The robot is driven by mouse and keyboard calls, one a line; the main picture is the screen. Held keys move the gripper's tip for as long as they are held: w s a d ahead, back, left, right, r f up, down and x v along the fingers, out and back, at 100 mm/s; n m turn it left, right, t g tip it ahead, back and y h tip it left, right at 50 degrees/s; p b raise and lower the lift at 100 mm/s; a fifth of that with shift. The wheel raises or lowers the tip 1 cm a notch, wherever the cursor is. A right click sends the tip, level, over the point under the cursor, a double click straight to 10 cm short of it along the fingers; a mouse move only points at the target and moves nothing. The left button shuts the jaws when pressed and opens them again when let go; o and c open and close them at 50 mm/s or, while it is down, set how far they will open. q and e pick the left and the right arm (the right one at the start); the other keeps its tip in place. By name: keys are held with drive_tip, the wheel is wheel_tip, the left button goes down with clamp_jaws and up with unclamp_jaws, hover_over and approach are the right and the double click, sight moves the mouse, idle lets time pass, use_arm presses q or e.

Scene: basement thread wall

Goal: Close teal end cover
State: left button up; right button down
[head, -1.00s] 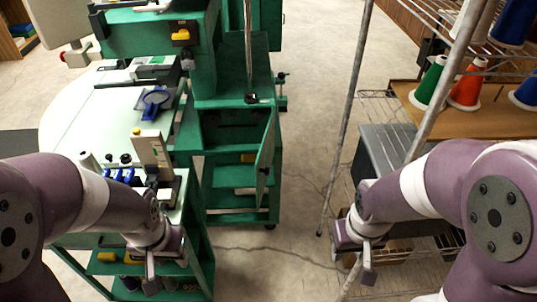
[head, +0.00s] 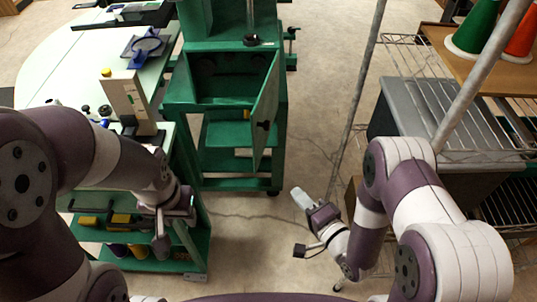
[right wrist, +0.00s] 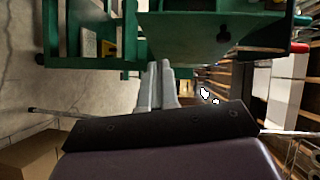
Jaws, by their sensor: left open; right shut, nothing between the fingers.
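The teal end cover (head: 265,108) stands swung open at the right side of the green machine cabinet, with a dark latch on its face. The cabinet opening (head: 225,80) behind it shows. In the right wrist view the green panel with a black keyhole-shaped fitting (right wrist: 220,35) lies ahead of the fingers. My right gripper (head: 299,197) is shut and empty, below and to the right of the cover in the head view, apart from it. It also shows in the right wrist view (right wrist: 158,66). My left gripper (head: 168,228) is open over the green shelf unit at left.
A wire rack (head: 430,90) with a grey box (head: 400,105) and thread cones (head: 475,28) stands at right, its slanted post near my right arm. A pale table (head: 65,72) is at left. Open floor (head: 325,110) lies between cabinet and rack.

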wheel_tip(320, 180, up, 3)
drive_tip(key=m+t, duration=0.1)
approach(256, 149)
drive_tip(key=w+d, duration=0.1)
drive_tip(key=w, duration=0.3)
drive_tip(key=shift+w+a+f+m+y, duration=0.15)
drive_tip(key=shift+w+a, duration=0.05)
drive_tip(key=shift+a, duration=0.4)
drive_tip(key=shift+w+a+f+m+y, duration=0.1)
drive_tip(key=shift+w+a+f, duration=0.1)
drive_tip(key=shift+a, duration=0.4)
drive_tip(key=shift+w+a+f+m+y, duration=0.1)
drive_tip(key=shift+w+a+m+y, duration=0.1)
drive_tip(key=shift+a, duration=0.45)
drive_tip(key=shift+a, duration=0.1)
